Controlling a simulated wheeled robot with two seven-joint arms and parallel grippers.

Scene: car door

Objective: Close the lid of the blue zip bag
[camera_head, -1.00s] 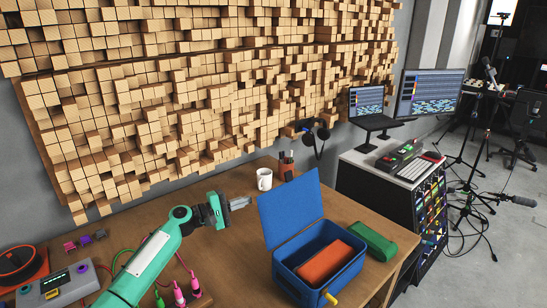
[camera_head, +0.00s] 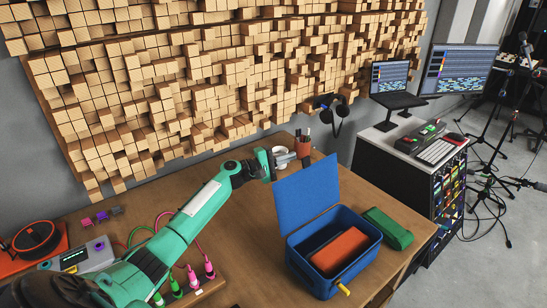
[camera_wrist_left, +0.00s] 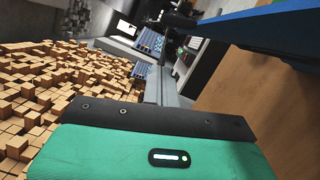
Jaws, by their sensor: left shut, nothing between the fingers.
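The blue zip bag (camera_head: 299,262) stands open on the wooden table, its lid (camera_head: 308,195) raised upright at the back. An orange block-like item (camera_head: 340,251) lies inside it, and a yellow zip pull (camera_head: 344,290) shows at its front corner. My left gripper (camera_head: 288,158) is shut and empty, behind and just left of the lid's upper edge, in front of the white mug. In the left wrist view the shut fingers (camera_wrist_left: 164,84) point ahead, and the blue lid (camera_wrist_left: 285,27) shows at the upper right. My right gripper is not in view.
A green case (camera_head: 387,228) lies right of the bag. A white mug (camera_head: 279,151) and a pen cup (camera_head: 303,147) stand behind the lid. A device (camera_head: 82,257), cables and pink plugs (camera_head: 209,267) are at the left. The wooden block wall rises behind.

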